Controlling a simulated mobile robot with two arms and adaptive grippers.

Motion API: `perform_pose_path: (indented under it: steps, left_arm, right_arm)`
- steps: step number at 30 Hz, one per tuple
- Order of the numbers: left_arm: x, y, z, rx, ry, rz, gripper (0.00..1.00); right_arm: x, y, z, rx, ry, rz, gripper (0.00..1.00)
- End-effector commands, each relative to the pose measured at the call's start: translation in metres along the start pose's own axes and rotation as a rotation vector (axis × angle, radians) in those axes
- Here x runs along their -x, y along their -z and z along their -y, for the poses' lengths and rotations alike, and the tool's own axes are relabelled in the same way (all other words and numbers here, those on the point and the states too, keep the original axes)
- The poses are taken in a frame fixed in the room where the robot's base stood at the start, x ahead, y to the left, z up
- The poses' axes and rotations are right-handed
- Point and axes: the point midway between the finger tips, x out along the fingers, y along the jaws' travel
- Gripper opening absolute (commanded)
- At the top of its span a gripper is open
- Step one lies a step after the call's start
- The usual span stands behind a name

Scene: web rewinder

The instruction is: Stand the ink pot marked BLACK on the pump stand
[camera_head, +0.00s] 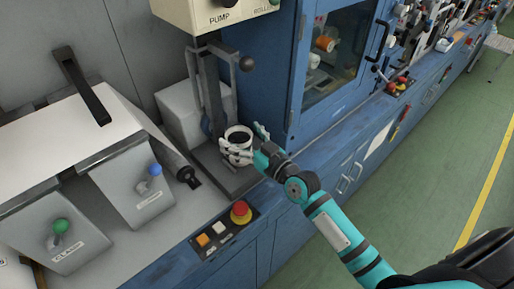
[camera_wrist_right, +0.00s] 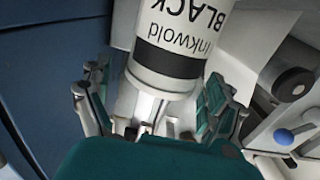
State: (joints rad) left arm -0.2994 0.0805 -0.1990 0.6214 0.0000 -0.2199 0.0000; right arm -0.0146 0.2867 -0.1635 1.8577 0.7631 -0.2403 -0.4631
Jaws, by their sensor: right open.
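In the right wrist view the same ink pot (camera_wrist_right: 172,58) shows upside down, with a dark band and the word BLACK. My right gripper (camera_head: 245,146) is open, its fingers on either side of the pot. In the wrist view, the pot's lower end is between the fingers. My left gripper is not in view.
A blue cabinet (camera_head: 268,75) stands close on the right. A button panel (camera_head: 225,229) with a red knob is in front. Grey clamp housings (camera_head: 130,190) and a dark roller end are at left.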

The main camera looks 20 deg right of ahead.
Motion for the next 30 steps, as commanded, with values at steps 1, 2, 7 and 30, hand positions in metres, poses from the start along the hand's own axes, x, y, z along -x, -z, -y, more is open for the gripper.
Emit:
perform_pose_path:
  steps: [1,2,7,30]
  left_arm:
    - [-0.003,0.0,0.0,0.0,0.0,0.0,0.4]
    - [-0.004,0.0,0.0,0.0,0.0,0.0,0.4]
    - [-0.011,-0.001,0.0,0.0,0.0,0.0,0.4]
    - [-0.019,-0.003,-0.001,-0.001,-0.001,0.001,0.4]
  right_arm:
    - [0.01,-0.003,0.0,0.002,0.001,0.003,0.91]
    - [0.017,-0.004,0.001,0.003,0.001,0.004,0.91]
    - [0.055,-0.004,0.001,0.002,0.003,0.005,0.91]
    - [0.108,0.0,0.001,0.0,0.002,0.001,0.91]
